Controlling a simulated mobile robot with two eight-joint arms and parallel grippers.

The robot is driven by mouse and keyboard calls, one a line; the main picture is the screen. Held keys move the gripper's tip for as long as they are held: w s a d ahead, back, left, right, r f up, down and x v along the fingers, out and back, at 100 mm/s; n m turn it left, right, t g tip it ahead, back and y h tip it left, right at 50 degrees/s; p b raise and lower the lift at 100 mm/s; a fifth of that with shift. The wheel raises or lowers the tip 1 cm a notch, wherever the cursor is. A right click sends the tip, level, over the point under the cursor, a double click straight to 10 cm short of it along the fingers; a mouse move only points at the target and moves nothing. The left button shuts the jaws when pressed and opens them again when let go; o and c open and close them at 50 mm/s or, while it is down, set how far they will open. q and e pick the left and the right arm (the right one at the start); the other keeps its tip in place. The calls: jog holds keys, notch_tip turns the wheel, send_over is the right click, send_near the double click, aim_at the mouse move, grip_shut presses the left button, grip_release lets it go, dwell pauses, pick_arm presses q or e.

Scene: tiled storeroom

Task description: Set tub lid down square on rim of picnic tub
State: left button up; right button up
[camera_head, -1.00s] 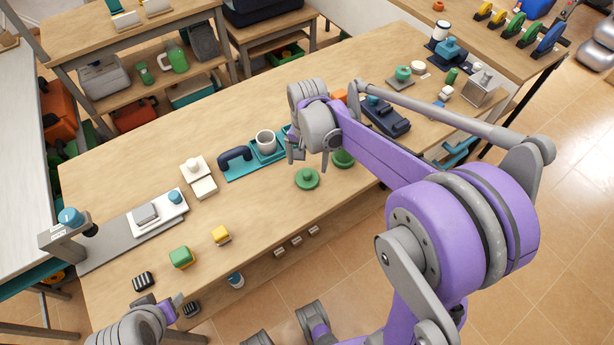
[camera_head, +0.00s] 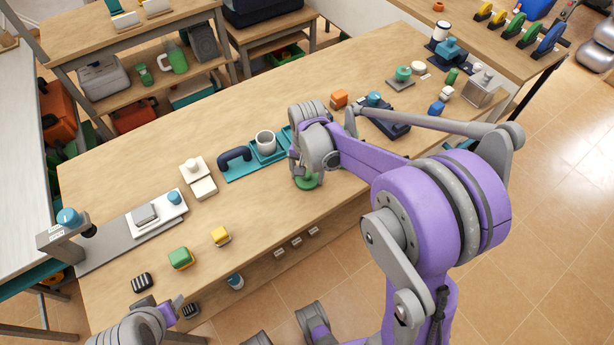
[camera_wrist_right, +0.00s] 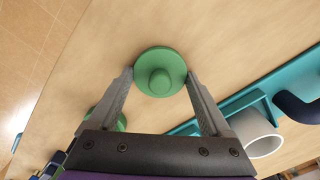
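The green tub lid (camera_head: 306,183), a flat disc with a round knob, lies on the wooden workbench; it also shows in the right wrist view (camera_wrist_right: 160,72). My right gripper (camera_head: 303,172) is above it, open and empty. In the right wrist view, its fingertips (camera_wrist_right: 160,76) flank the disc, with the knob between them; contact cannot be told. A second round green object, likely the picnic tub (camera_wrist_right: 121,123), is partly hidden behind a finger there, and my right arm hides it in the head view. My left gripper (camera_head: 192,316) is low at the left, fingers apart and empty.
A dark blue handled tool (camera_head: 235,157) is left of the mug. Yellow and green blocks (camera_head: 181,258) lie nearer the left. The bench left of the lid has bare room.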

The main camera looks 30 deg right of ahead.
jog(key=shift+c, duration=1.4)
